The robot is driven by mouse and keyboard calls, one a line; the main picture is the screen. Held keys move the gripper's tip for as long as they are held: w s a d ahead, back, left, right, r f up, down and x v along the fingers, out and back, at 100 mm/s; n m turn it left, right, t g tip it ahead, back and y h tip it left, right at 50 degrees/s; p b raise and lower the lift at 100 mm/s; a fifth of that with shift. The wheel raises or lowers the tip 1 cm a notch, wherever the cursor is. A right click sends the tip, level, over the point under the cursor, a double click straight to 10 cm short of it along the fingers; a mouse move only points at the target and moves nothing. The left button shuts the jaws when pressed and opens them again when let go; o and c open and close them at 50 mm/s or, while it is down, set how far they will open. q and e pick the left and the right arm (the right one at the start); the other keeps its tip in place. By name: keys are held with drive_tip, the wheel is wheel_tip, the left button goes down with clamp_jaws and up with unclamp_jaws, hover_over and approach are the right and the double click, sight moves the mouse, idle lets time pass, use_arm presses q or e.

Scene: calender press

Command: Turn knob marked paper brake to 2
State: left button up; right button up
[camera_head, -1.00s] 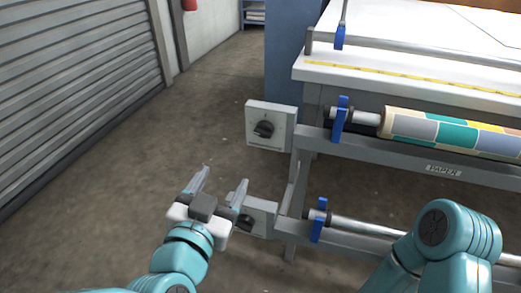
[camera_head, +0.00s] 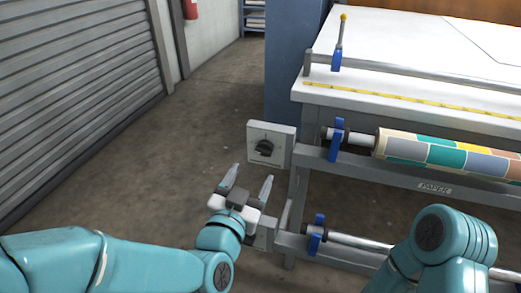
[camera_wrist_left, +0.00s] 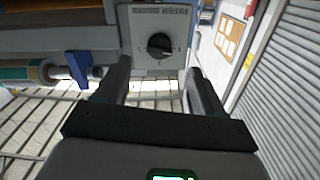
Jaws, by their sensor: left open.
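The black knob (camera_head: 264,147) sits on a light grey square panel (camera_head: 284,142) at the left end of the machine's upper bar. In the left wrist view the knob (camera_wrist_left: 159,45) lies ahead, between and beyond the fingers, under a label that reads PAPER and more text too small to read. My left gripper (camera_head: 252,178) is open and empty, just below and in front of the panel, apart from the knob. A second panel (camera_head: 266,233) lower down is mostly hidden behind my left gripper. My right arm shows at lower right; its gripper is out of view.
A patterned paper roll (camera_head: 445,155) lies on the upper bar, held by a blue bracket (camera_head: 337,140). A lower bare rod (camera_head: 360,242) has another blue bracket (camera_head: 316,236). The white table (camera_head: 400,65) is above. Floor (camera_head: 150,180) to the left is clear.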

sight(262, 155)
use_arm(q)
drive_tip(key=x, duration=0.7)
drive_tip(key=shift+w+f, duration=0.1)
drive_tip(key=shift+w, duration=0.15)
drive_tip(key=shift+d, duration=0.1)
drive_tip(key=c, duration=1.1)
